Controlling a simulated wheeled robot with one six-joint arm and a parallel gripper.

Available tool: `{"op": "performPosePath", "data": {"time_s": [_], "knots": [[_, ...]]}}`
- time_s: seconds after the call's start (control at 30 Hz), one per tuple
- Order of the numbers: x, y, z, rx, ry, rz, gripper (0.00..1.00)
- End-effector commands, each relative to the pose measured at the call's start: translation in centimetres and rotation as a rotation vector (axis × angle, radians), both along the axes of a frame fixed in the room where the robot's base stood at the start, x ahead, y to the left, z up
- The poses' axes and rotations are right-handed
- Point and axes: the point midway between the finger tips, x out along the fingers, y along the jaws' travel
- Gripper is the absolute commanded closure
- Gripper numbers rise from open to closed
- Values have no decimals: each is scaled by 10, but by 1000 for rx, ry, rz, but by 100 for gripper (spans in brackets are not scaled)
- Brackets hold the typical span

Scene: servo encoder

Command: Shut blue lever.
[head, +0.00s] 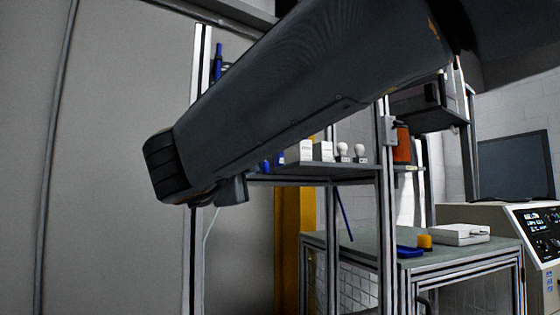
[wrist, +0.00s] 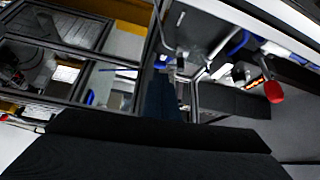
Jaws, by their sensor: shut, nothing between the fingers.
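A slim blue upright handle (head: 218,52), which looks like the blue lever, is fixed near the top of the left metal post in the head view. My dark arm passes just below and in front of it, hiding what lies beneath. No contact with the lever is visible.
A shelf (head: 330,173) with white boxes and bulbs stands behind the arm. A bench (head: 330,243) at the right holds a blue item, a yellow item and a white case (head: 460,235). A red object (wrist: 273,91) hangs at the right in the wrist view.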

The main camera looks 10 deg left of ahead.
Motion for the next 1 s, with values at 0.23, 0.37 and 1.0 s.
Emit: {"op": "performPosePath", "data": {"time_s": [0.23, 0.37, 1.0], "knots": [[46, -3, 6, -1, 1, -4, 100], [62, -3, 7, -1, 1, -2, 100], [73, -1, 7, -5, -3, 4, 100]]}}
